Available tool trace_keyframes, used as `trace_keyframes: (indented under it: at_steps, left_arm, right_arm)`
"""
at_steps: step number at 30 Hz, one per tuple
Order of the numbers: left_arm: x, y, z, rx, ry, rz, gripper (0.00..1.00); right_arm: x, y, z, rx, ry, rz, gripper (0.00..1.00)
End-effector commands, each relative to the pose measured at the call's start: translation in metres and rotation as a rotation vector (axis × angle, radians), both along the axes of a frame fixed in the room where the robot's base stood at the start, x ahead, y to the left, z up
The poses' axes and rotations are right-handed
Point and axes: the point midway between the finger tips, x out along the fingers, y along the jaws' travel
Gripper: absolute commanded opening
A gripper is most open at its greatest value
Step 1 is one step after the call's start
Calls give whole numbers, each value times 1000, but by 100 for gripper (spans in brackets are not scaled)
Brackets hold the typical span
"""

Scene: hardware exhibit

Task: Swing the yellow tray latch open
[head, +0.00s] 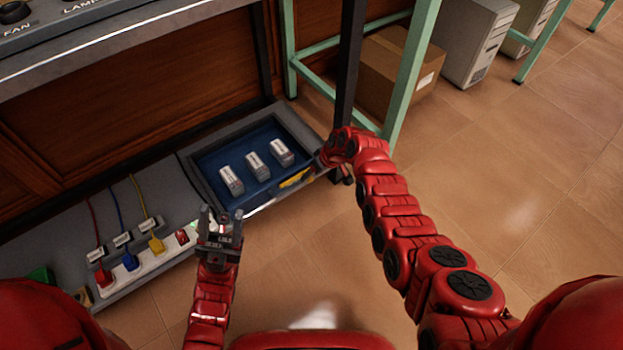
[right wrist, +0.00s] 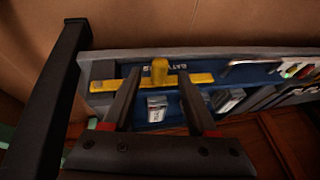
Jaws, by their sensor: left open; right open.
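The yellow latch (head: 296,178) lies along the front edge of the blue-floored tray (head: 232,150), near its right end. In the right wrist view the latch is a long yellow bar (right wrist: 110,85) with an upright yellow knob (right wrist: 159,70). My right gripper (right wrist: 159,73) is open, its two fingers on either side of the knob; I cannot tell whether either touches it. In the head view my right wrist mostly hides that gripper at the tray's right end. My left gripper (head: 221,217) is open and empty, in front of the tray's near left corner.
Three pale blocks (head: 256,166) stand in the tray. A power strip (head: 150,258) with coloured plugs and cords is to the left. A dark post and a green table leg (head: 410,75) stand behind my right arm. A cardboard box (head: 388,70) is beyond.

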Motion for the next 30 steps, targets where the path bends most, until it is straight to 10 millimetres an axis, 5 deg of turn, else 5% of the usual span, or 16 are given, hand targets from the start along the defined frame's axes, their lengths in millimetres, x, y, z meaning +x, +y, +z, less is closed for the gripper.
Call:
trace_keyframes:
  at_steps: [15, 25, 30]
  left_arm:
    - [1, -5, -7, 18, -11, -14, 50]
    - [1, -5, -7, 18, -11, -14, 50]
    - [1, -5, -7, 18, -11, -14, 50]
  right_arm:
    - [4, 5, -15, -1, -1, -2, 58]
    - [4, 5, -15, -1, -1, -2, 1]
    - [4, 5, -15, -1, -1, -2, 0]
